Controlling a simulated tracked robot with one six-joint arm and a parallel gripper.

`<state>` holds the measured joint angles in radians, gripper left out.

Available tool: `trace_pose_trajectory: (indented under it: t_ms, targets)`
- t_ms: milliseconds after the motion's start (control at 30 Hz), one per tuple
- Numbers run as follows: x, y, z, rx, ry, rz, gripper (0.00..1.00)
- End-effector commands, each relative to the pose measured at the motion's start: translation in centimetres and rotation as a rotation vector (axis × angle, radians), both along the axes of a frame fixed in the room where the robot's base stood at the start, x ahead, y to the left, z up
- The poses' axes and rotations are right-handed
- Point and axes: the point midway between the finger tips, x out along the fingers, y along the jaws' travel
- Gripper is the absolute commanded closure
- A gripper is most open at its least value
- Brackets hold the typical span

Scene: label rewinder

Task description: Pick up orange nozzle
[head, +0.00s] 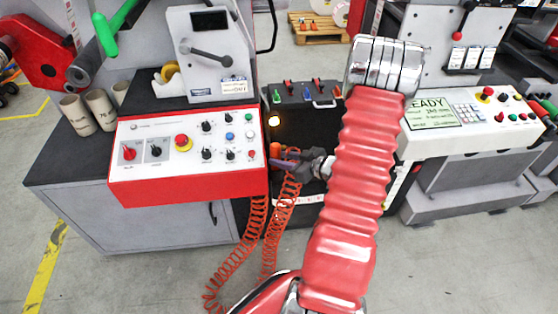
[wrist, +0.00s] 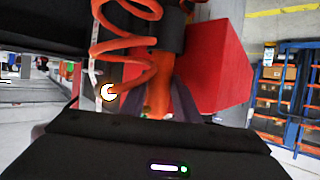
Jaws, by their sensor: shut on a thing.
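The orange nozzle (wrist: 159,92) stands between the two dark fingers of my gripper (wrist: 160,104) in the wrist view, and the fingers are shut on it. A dark collar sits around its far part, and an orange coiled hose (wrist: 125,45) loops beside it. In the head view my gripper (head: 287,162) is at the right end of the red and white control console. Only a small orange part of the nozzle (head: 275,149) shows there. The fingers and arm hide the rest.
The console (head: 185,185) with knobs and a red stop button is close on the left. Coiled orange hoses (head: 258,225) hang below my gripper. A second machine with a READY screen (head: 432,112) is on the right.

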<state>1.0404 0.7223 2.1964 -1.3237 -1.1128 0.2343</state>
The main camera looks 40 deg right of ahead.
Motion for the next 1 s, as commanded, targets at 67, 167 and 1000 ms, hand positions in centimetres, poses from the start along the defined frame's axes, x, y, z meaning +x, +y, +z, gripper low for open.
trace_pose_trajectory:
  t_ms: [67,167,1000]
  targets:
    - [0.0,-0.1,0.7,-0.003,-0.003,0.000,0.99]
    - [0.1,-0.1,1.7,-0.003,-0.003,-0.001,0.99]
    - [0.0,-0.1,15.2,-0.005,-0.003,-0.001,0.99]
